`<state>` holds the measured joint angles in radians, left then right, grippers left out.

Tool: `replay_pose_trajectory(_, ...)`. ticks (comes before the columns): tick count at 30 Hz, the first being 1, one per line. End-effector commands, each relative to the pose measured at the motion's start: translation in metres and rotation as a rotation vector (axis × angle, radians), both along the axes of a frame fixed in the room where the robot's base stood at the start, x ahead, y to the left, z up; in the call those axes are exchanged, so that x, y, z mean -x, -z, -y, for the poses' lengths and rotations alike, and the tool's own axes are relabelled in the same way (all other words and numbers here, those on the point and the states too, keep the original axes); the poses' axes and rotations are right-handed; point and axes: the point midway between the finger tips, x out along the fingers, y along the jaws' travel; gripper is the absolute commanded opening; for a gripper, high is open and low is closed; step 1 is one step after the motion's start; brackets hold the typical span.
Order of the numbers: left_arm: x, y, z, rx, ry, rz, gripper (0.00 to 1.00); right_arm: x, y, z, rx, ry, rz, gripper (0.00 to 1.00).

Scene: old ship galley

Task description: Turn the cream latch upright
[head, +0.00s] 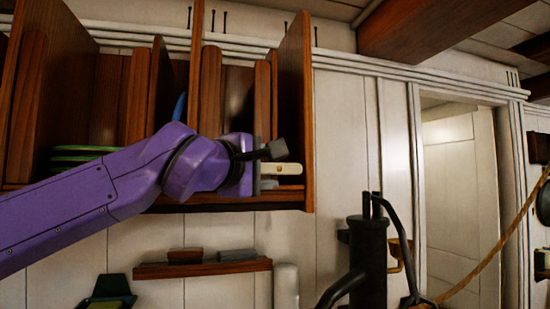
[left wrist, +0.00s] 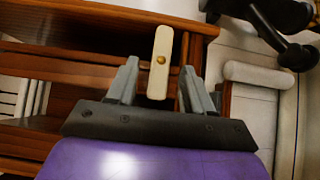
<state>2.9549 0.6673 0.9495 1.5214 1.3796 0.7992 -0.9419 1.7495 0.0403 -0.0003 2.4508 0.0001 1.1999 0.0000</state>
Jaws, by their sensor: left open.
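The cream latch (head: 285,169) is a short rounded bar at the right end of the wooden rack. In the head view it lies about level, its left part hidden by my left gripper. In the left wrist view the latch (left wrist: 162,45) shows a brass pivot in its middle and points away from my palm. My left gripper (head: 272,167) is open, with one grey finger above the latch and one below. In the left wrist view the fingers stand either side of the latch's near end, with gaps visible. My right gripper is not in view.
The wooden rack (head: 295,85) has upright dividers and green plates (head: 80,153) at left. Below is a small shelf (head: 205,268) with two blocks. A black pump-like fixture (head: 369,255) stands lower right. A white roll (head: 286,286) hangs below the rack.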

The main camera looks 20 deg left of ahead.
Motion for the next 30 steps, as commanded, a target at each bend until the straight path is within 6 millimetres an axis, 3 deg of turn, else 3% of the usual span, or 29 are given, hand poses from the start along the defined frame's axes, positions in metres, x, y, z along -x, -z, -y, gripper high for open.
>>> replay_pose_trajectory(1,-0.010,-0.005,0.001,-0.003,-0.003,-0.001,0.51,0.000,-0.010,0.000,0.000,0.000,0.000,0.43)
replay_pose_trajectory(6,-0.032,-0.001,0.006,0.000,0.001,-0.002,0.51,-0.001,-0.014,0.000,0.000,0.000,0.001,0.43)
replay_pose_trajectory(15,-0.037,0.000,0.008,0.001,0.003,0.001,0.51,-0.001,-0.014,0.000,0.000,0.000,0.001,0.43)
replay_pose_trajectory(17,-0.037,0.000,0.008,0.001,0.003,0.000,0.35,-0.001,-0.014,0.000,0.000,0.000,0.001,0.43)
replay_pose_trajectory(20,-0.037,0.001,0.009,0.001,0.004,0.000,0.02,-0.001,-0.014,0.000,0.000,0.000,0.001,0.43)
replay_pose_trajectory(30,-0.037,0.004,0.009,0.026,0.005,0.018,0.00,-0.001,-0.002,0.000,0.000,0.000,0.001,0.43)
